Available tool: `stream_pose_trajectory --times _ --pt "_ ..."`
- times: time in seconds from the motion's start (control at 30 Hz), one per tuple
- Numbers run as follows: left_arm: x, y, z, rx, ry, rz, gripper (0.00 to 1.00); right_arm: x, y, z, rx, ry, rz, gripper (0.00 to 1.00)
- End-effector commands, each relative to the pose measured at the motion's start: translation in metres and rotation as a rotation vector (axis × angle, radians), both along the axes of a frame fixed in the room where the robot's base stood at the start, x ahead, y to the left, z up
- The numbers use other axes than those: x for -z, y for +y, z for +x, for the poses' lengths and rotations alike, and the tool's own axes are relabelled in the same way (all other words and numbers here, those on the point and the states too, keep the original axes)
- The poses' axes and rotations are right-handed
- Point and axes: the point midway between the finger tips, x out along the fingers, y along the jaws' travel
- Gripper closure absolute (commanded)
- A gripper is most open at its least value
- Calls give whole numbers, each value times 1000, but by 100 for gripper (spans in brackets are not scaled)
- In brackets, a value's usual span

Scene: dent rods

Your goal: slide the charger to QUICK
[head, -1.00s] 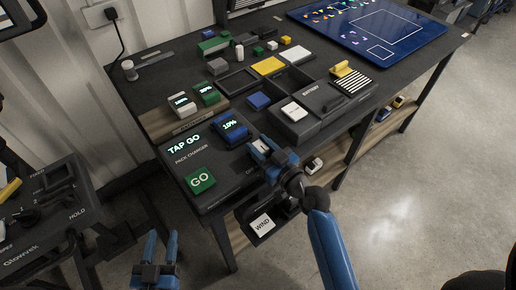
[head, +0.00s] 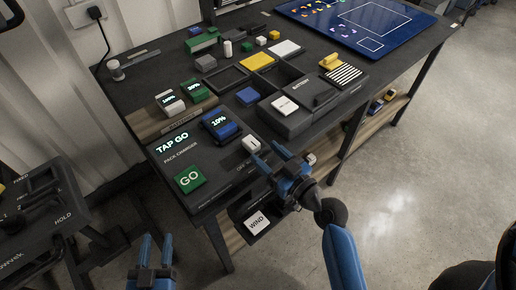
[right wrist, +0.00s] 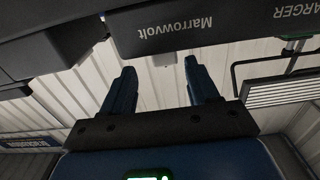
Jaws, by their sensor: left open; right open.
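The dark pack charger (head: 214,181) lies on the near left of the bench, with a green GO button (head: 189,178) and a blue pack (head: 219,125) reading 10%. A small white slider knob (head: 251,143) sits at its right side. My right gripper (head: 272,157) is open and empty, just right of and nearer than the knob, apart from it. In the right wrist view the open fingers (right wrist: 160,82) point toward the wall below a dark Marrowvolt-labelled edge (right wrist: 174,28). My left gripper (head: 155,250) is open and empty, low at the front, away from the bench.
Two packs reading 100% (head: 170,102) and 30% (head: 196,90) stand behind the charger. A tray with a WIND card (head: 257,223) is below the bench's front edge. A dark battery box (head: 298,108) stands to the right. The floor at right is clear.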

Motion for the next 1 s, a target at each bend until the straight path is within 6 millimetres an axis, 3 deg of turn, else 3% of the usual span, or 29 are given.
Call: stream_pose_trajectory --times 0.33,1.0 --pt "16 0 0 0 0 0 57 1 -25 -32 3 -1 1 40" --pt "16 0 0 0 0 0 57 0 -27 -36 1 2 4 40"
